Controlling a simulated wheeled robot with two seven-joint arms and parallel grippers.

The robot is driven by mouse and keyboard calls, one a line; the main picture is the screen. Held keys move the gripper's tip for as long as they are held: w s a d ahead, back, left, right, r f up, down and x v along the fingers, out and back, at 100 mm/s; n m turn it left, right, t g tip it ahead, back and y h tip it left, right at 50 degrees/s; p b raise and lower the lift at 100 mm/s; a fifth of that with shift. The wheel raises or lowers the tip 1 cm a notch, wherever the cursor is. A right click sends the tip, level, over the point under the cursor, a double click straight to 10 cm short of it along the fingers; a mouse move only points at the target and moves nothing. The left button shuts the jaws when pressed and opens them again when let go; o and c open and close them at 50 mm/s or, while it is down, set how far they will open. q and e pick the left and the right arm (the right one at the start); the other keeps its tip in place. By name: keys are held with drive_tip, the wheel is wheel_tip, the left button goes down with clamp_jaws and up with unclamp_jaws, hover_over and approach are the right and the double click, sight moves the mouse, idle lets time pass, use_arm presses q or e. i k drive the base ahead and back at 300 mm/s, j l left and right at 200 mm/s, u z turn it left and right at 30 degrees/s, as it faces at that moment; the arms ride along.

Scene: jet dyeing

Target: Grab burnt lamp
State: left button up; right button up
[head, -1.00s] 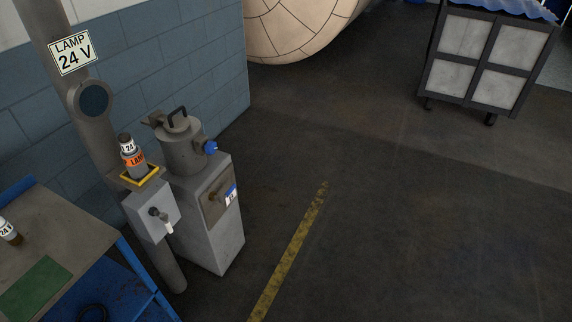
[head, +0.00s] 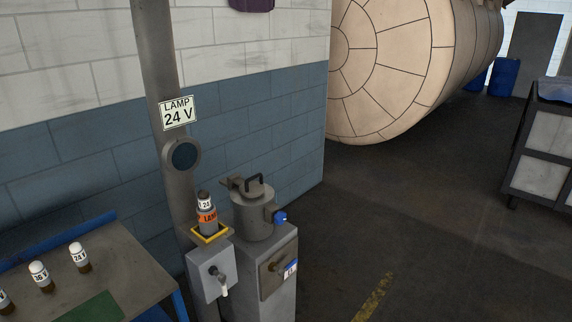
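A lamp with a dark top, a white "24" label and an orange "LAMP" band (head: 207,215) stands upright in a yellow-rimmed holder (head: 212,238) on a grey box (head: 211,270) fixed to the post. I cannot tell from its look whether it is burnt. Above it on the post are a "LAMP 24 V" sign (head: 177,112) and a round dark lens (head: 185,154). Several white-capped lamps, one of them marked 24 V (head: 79,256), stand on the bench at the lower left. Neither of my grippers is in view.
The bench (head: 135,262) has a blue frame and a green mat (head: 92,309). A grey metal canister (head: 253,212) with a blue knob stands on a grey cabinet (head: 283,262) beside the lamp box. A large cream drum (head: 400,60) and a panelled cart (head: 540,165) stand beyond open floor.

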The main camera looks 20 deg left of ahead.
sight(205, 200)
drive_tip(key=i+u, duration=0.1)
drive_tip(key=u, duration=0.4)
drive_tip(key=i+l+u, duration=0.4)
drive_tip(key=l+u, duration=0.15)
drive_tip(key=i+l, duration=0.25)
drive_tip(key=l, duration=0.15)
drive_tip(key=i+l+u, duration=0.1)
drive_tip(key=l, duration=0.3)
drive_tip(key=i+l, duration=0.35)
